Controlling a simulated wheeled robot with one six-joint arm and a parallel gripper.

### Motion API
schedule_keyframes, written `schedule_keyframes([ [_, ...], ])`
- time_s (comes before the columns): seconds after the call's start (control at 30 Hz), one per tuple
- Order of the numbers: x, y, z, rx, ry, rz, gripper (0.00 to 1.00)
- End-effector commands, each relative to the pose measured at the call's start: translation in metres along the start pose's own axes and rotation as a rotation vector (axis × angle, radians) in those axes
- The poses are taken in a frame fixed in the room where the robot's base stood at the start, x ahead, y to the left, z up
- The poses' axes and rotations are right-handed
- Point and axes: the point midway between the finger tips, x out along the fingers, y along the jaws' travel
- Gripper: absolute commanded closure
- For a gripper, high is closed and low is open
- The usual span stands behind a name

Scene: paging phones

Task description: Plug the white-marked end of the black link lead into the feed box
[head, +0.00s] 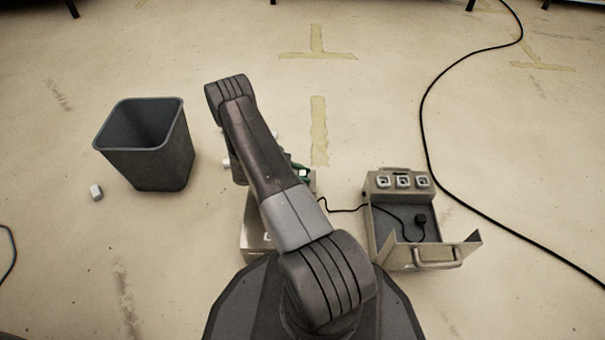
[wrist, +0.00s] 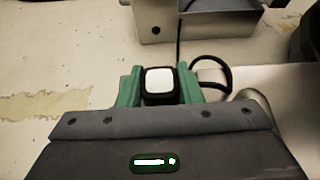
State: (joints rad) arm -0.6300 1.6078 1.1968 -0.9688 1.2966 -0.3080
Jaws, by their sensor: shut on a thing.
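My gripper (wrist: 159,84) has green fingers shut on a black plug with a white top face, the white-marked end of the black link lead (wrist: 159,79). The white mark also shows small in the head view (head: 303,173), beside my arm. The lead (head: 345,210) runs right into an open metal case (head: 450,265) with three sockets (head: 403,181) on its back panel. The lead's other plug (head: 421,219), black, lies on the case floor. A second metal box (head: 254,228) is mostly hidden under my arm. I cannot tell which is the feed box.
A dark grey bin (head: 163,160) stands at left, with a small white block (head: 96,192) near it. Small pale pieces lie partly behind my arm. A long black cable (head: 432,140) curves along the floor at right.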

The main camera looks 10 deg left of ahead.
Motion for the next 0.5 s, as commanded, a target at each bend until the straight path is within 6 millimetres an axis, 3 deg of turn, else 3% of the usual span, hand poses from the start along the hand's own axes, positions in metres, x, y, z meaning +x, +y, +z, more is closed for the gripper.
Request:
schedule_keyframes([
  [0.3,0.0022,0.0000,-0.0044,0.000,0.000,0.000,0.91],
  [0.33,0.0022,0.0000,-0.0045,0.000,0.000,0.000,0.66],
  [0.43,0.0021,0.0000,-0.0043,0.000,0.000,0.000,0.46],
  [0.5,0.0021,0.0000,-0.0043,0.000,0.000,0.000,0.42],
])
